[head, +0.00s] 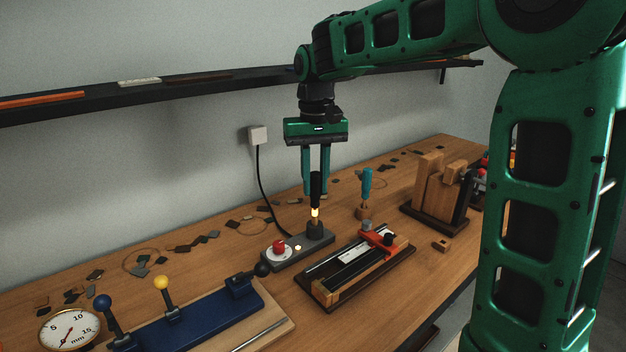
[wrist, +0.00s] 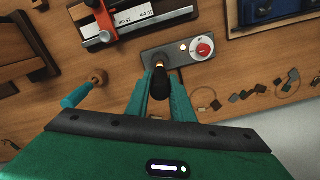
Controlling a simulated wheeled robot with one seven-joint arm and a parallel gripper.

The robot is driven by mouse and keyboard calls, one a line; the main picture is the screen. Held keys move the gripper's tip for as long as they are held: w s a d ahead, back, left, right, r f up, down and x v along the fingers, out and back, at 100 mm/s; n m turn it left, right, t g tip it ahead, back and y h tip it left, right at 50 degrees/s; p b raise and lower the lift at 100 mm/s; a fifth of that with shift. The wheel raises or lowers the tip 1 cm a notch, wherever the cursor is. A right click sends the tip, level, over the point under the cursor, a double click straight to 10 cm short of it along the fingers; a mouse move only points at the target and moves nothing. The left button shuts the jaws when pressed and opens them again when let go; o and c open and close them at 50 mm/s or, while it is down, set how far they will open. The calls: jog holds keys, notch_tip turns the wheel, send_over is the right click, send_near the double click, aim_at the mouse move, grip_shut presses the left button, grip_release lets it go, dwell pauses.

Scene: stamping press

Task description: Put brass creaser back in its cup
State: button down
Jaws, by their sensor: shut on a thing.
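My gripper (head: 315,186) is shut on the black handle of the creaser (head: 315,194), which is upright with a bright brass band low on it. The creaser's lower end is at a dark cup (head: 314,230) on a grey base (head: 282,257). I cannot tell how deep it sits there. In the wrist view the black handle (wrist: 160,83) lies between my fingertips, with the grey base (wrist: 177,54) beyond. The tip is hidden.
A teal-handled tool (head: 366,184) stands in a brown holder (head: 362,212) to the right. A ruler fixture (head: 345,266), blue lever press (head: 205,318) and wooden block stand (head: 440,190) are nearby.

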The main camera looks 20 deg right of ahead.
jog(key=shift+f, duration=0.95)
jog(key=c, duration=1.5)
grip_release()
jog(key=shift+o, duration=0.2)
notch_tip(320, 180, up, 11)
jog(key=shift+f, duration=0.1)
